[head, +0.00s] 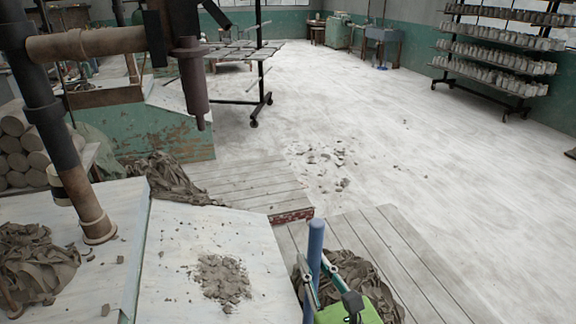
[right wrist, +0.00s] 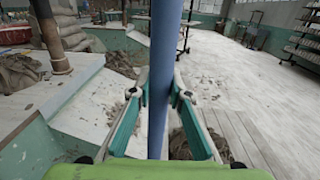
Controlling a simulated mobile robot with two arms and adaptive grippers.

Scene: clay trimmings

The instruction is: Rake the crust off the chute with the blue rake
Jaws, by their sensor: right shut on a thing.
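The crust (head: 222,280) is a patch of broken grey-brown clay flakes on the pale chute (head: 180,232), at the lower middle of the head view. It also shows left of the gripper in the right wrist view (right wrist: 102,120). My right gripper (head: 328,284) is shut on the blue rake (head: 315,245), whose handle stands upright between the fingers in the right wrist view (right wrist: 163,70). The rake's head is not visible in either view. The gripper is to the right of the crust, beyond the chute's right edge. My left gripper is not in view.
Clay trimmings lie in heaps at the left (head: 38,262), behind the chute (head: 172,180) and beside the right gripper (head: 352,272). A dark post (head: 70,160) rises at the left. Wooden boards (head: 395,255) lie on the right. The floor beyond is mostly clear, with scattered fragments (head: 325,160).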

